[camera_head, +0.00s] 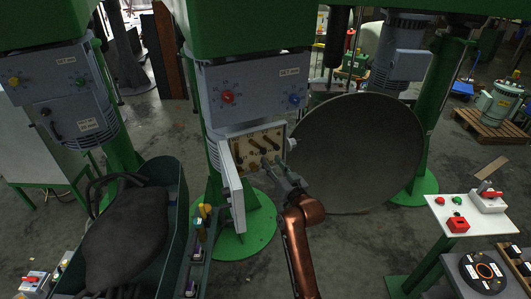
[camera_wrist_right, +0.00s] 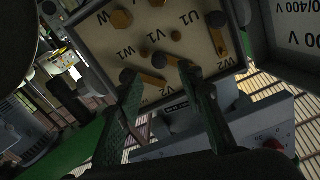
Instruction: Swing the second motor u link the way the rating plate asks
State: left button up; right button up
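The open terminal box (camera_head: 270,136) of the second motor is on the middle green column. Its cream board shows dark knobs and brass links in the head view. In the right wrist view the board (camera_wrist_right: 103,62) carries letters such as W1, V1, U1 and W2, with slanting brass links (camera_wrist_right: 152,79) and brass nuts. I cannot tell for certain which link is the u link. The rating plate (camera_wrist_right: 299,24) is partly visible, reading "0/400 V". My right gripper (camera_head: 283,172) is at the board's lower right; its two fingers (camera_wrist_right: 160,78) stand apart before the links. Contact is unclear. My left gripper is out of view.
The box's open door (camera_head: 232,192) hangs at the left of the board. A large dark round dish (camera_head: 345,150) stands close on the right. A green tub (camera_head: 172,180) with a dark bulky thing is at left. A white switch table (camera_head: 455,222) is at right.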

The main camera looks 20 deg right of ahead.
aim_at(265, 152)
jog(key=w, duration=0.4)
jog(key=w+a+p, duration=0.1)
jog(key=w, duration=0.1)
jog(key=shift+w+f, duration=0.1)
grip_shut()
dwell(0.3)
